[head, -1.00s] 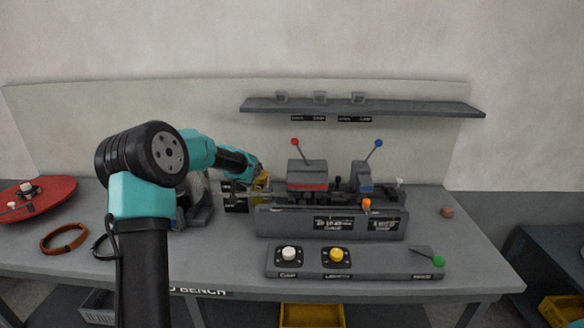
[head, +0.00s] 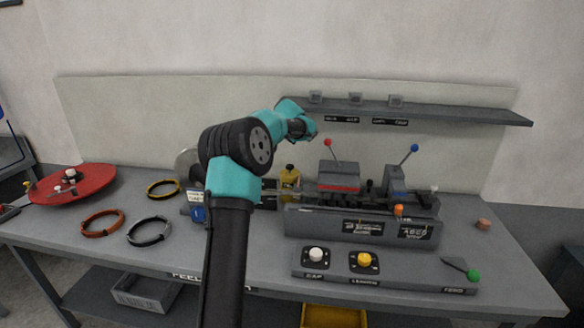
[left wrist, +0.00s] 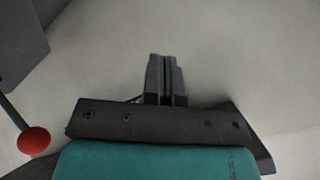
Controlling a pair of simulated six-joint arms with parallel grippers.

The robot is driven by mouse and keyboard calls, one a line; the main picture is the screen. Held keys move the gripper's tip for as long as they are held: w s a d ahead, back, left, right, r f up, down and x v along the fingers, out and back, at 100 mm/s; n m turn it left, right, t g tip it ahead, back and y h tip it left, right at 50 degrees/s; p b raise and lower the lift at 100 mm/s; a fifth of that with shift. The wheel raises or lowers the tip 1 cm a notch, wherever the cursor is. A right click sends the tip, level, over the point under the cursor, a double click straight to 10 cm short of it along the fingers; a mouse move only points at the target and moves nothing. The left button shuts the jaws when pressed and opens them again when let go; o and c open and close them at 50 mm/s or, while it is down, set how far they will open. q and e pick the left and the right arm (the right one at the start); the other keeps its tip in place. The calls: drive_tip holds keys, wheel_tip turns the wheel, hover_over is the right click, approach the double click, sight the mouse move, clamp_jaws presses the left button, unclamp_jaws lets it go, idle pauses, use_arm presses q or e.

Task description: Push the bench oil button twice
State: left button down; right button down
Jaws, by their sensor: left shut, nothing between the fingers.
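A small yellow oiler (head: 289,182) with a dark knob on top stands at the left end of the grey bench machine (head: 362,226); I take it to be the bench oil button. My left arm reaches up past it, its wrist above the oiler and in front of the backboard. The fingers of my left gripper are hard to make out in the head view. In the left wrist view my left gripper (left wrist: 165,64) is shut and empty, with pale wall or board beyond. My right gripper is not in view.
The machine carries a red-knobbed lever (head: 327,143) and a blue-knobbed lever (head: 414,148). A shelf (head: 450,111) hangs above. A front panel (head: 410,277) holds white and yellow buttons. Coils and a red disc (head: 85,188) lie on the left.

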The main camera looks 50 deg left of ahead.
sight(291, 166)
use_arm(q)
drive_tip(key=shift+f, duration=4.4)
drive_tip(key=shift+f, duration=0.2)
drive_tip(key=shift+f, duration=0.2)
drive_tip(key=shift+f, duration=0.95)
drive_tip(key=shift+r, duration=1.35)
drive_tip(key=shift+r, duration=0.1)
drive_tip(key=shift+r, duration=2.45)
